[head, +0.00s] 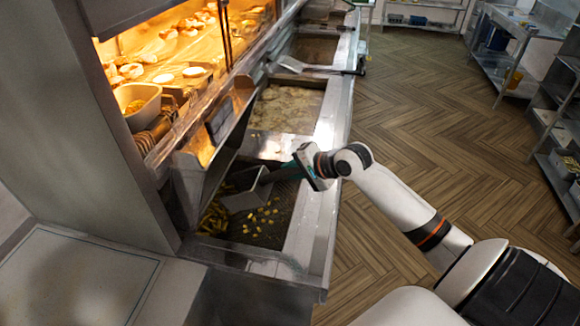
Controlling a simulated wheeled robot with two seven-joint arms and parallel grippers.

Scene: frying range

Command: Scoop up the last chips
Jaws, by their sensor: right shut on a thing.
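Loose yellow chips (262,220) lie scattered on the dark perforated floor of the chip station in the near part of the range. A denser pile of chips (212,216) lies at its left side. A metal chip scoop (246,198) is over the station, between the pile and the loose chips. My right gripper (298,168) reaches in from the right and is shut on the scoop by its handle. The fingers are small and partly hidden. I cannot tell whether the scoop touches the floor or holds chips. My left gripper is out of view.
The station's steel front rim (308,225) runs along the right. A fryer vat (287,106) lies beyond it, with a flat metal tool (290,64) farther back. A lit warming cabinet (165,60) stands at left. The wooden floor (420,110) at right is open.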

